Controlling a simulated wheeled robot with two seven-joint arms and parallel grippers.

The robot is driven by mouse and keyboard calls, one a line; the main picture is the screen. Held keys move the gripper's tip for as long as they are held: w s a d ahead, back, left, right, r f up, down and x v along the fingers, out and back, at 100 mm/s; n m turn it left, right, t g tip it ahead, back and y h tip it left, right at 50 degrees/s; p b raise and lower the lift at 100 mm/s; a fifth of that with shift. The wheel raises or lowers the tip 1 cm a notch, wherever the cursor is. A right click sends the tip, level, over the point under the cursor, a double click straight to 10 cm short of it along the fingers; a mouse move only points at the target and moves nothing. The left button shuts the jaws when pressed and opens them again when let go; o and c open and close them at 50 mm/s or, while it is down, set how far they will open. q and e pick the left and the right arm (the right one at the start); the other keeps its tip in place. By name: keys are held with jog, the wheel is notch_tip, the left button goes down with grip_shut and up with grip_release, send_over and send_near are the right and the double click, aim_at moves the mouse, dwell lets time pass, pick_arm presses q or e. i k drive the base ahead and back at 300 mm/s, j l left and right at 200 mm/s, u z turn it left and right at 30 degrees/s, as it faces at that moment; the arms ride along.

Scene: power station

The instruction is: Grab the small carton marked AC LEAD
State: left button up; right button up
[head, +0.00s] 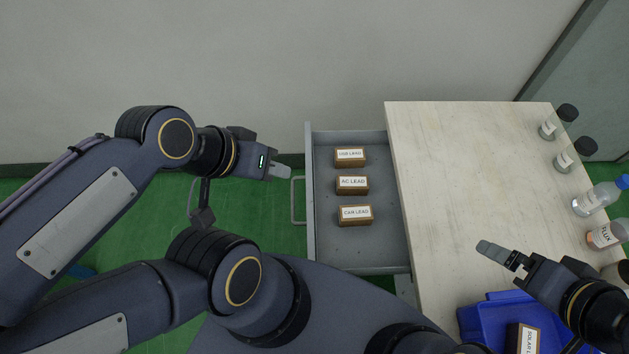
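The small carton marked AC LEAD (352,186) lies in the open grey drawer (375,250). It is the middle one of three brown cartons with white labels. The USB LEAD carton (350,158) lies above it in the picture, and the CAN LEAD carton (355,215) lies below it. My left gripper (280,172) is left of the drawer, near its handle, apart from the cartons; its fingers overlap from this angle. My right gripper (492,252) is over the wooden tabletop, with its fingers seen nearly edge-on. Nothing shows between the fingertips of either gripper.
The drawer handle (298,200) sticks out on the left. The wooden tabletop (455,170) is mostly clear. Bottles and jars, including a blue-capped bottle (598,196), line its right side. A blue bin (480,322) holding a SOLAR-marked box (522,338) stands at the bottom right.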

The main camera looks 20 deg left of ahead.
aim_at(346, 183)
jog(key=u, duration=0.4)
jog(key=i+j+z, duration=0.3)
jog(key=j, duration=0.4)
jog(key=j+z, duration=0.25)
jog(key=j, duration=0.5)
jog(key=i+j+z, duration=0.1)
jog(key=j+z, duration=0.2)
jog(key=j, duration=0.5)
